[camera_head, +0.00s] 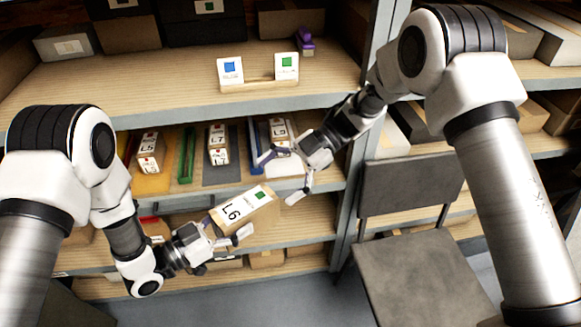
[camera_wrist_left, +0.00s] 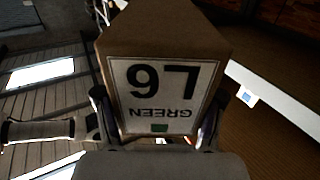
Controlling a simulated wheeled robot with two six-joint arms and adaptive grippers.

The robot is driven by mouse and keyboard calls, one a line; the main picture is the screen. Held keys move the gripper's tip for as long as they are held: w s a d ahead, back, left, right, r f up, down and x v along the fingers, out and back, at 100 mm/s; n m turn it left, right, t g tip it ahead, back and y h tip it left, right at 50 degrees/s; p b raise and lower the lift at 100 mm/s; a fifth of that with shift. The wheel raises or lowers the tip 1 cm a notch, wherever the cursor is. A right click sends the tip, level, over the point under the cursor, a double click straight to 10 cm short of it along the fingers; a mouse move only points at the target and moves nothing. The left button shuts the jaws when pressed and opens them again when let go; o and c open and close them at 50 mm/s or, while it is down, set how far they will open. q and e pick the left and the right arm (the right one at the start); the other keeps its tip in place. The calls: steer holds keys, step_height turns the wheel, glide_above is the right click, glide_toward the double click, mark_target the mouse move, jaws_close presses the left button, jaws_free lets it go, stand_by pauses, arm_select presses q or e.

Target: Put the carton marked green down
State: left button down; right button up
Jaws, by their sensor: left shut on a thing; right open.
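A brown carton (camera_head: 262,214) with a white label reading L6 and a green square is in my left gripper (camera_head: 231,236), tilted, in front of the shelf. In the left wrist view the same carton (camera_wrist_left: 165,45) shows its label upside down, with "L6" and "GREEN", between the two fingers (camera_wrist_left: 155,118). My right gripper (camera_head: 283,178) is open and empty, up and right of the carton, in front of the middle shelf. It partly hides another small carton (camera_head: 279,128) there.
The middle shelf holds labelled cartons (camera_head: 150,148) (camera_head: 218,142), a yellow mat (camera_head: 152,184), a dark mat (camera_head: 221,174) and a green divider (camera_head: 187,155). Blue (camera_head: 230,70) and green (camera_head: 286,65) signs stand above. A grey chair (camera_head: 420,275) stands at right.

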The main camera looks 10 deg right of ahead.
mark_target(243, 205)
arm_select(q)
steer(key=shift+r, duration=0.1)
arm_select(e)
steer(key=x, duration=0.7)
steer(key=shift+a+f, duration=0.15)
steer(key=shift+a, duration=0.05)
steer(key=c, duration=1.7)
arm_select(q)
steer(key=shift+c, duration=0.2)
jaws_free()
arm_select(e)
steer(key=shift+c, duration=0.9)
arm_select(q)
steer(key=shift+a, duration=0.1)
